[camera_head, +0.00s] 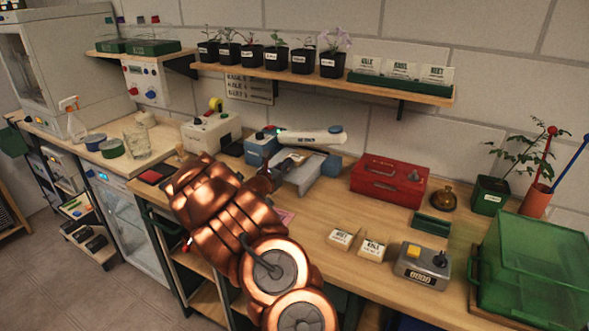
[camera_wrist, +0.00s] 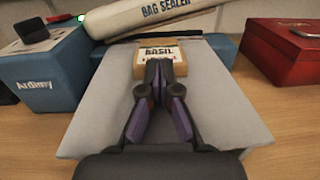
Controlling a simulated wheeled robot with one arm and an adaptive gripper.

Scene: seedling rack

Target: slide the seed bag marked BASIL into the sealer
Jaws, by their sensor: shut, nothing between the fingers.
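The tan seed bag marked BASIL (camera_wrist: 150,52) lies on the grey sloping plate (camera_wrist: 95,118) of the bag sealer, up at its far end. Its far edge is close to the sealer's dark slot; I cannot tell whether it is inside. The sealer's white arm (camera_wrist: 150,14), lettered BAG SEALER, is raised above; it also shows in the head view (camera_head: 315,137). My gripper (camera_wrist: 159,66) is shut and empty, its fingertips against or just over the bag's near edge, covering part of it. In the head view my arm hides much of the sealer's front.
A blue box (camera_wrist: 42,82) stands left of the plate and a red toolbox (camera_head: 388,182) right of it. Packets marked BEET (camera_head: 340,238) and KALE (camera_head: 373,249) lie on the bench, near a control box (camera_head: 422,267). A shelf (camera_head: 330,82) with potted seedlings hangs above.

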